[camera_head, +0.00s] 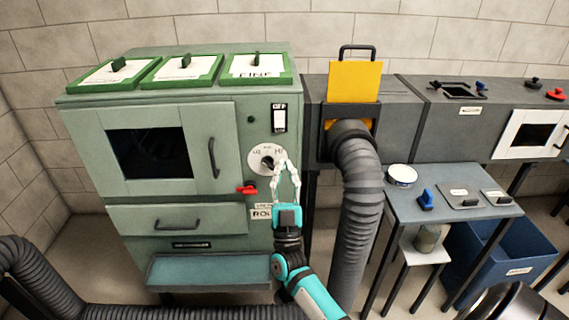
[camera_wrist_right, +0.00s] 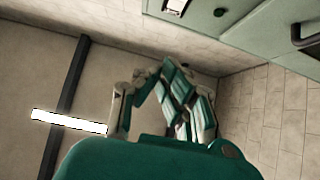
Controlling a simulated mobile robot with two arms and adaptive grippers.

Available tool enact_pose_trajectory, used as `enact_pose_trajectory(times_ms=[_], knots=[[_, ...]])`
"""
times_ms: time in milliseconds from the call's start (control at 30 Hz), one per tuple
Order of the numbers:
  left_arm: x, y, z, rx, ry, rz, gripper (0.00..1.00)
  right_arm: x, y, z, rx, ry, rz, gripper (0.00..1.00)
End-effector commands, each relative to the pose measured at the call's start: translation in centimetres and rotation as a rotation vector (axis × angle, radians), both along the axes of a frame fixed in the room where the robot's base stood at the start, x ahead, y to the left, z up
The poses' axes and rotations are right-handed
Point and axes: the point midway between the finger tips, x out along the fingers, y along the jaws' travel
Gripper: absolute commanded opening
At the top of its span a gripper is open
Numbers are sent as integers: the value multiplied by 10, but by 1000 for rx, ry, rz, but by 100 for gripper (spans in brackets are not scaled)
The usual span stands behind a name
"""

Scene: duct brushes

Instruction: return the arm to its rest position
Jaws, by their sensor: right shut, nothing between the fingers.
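My right gripper (camera_head: 286,168) stands in front of the green cabinet (camera_head: 230,200) in the head view, just below and right of the cabinet's dial (camera_head: 266,160). Its fingers point up and it holds nothing. In the right wrist view the gripper's fingers (camera_wrist_right: 165,85) are drawn together, with floor, wall and part of the green cabinet behind them. I cannot tell from the head view how far the fingers are from the cabinet front. My left gripper is not in view.
A grey corrugated duct (camera_head: 358,210) hangs just right of my right arm. A small table (camera_head: 450,205) with a blue-handled brush (camera_head: 427,199) stands further right, with a blue bin (camera_head: 505,255) beside it. A red lever (camera_head: 247,190) juts from the cabinet near the gripper.

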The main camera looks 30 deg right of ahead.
Motion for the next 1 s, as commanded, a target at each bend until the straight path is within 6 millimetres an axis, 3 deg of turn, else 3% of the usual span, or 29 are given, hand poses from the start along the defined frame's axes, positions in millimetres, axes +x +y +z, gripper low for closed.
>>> enact_pose_trajectory(times_ms=[433,567,667,767,800,900,1000], knots=[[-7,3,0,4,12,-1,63,0,0,0,1,1,1,0],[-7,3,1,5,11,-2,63,7,5,-15,-1,52,25,0],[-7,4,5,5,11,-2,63,20,17,-56,-3,183,86,0],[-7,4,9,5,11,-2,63,30,34,-122,6,380,172,0],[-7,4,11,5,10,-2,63,31,42,-152,12,466,207,0],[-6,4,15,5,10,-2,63,23,60,-227,37,678,286,0],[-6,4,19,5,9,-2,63,1,76,-300,68,885,351,0]])
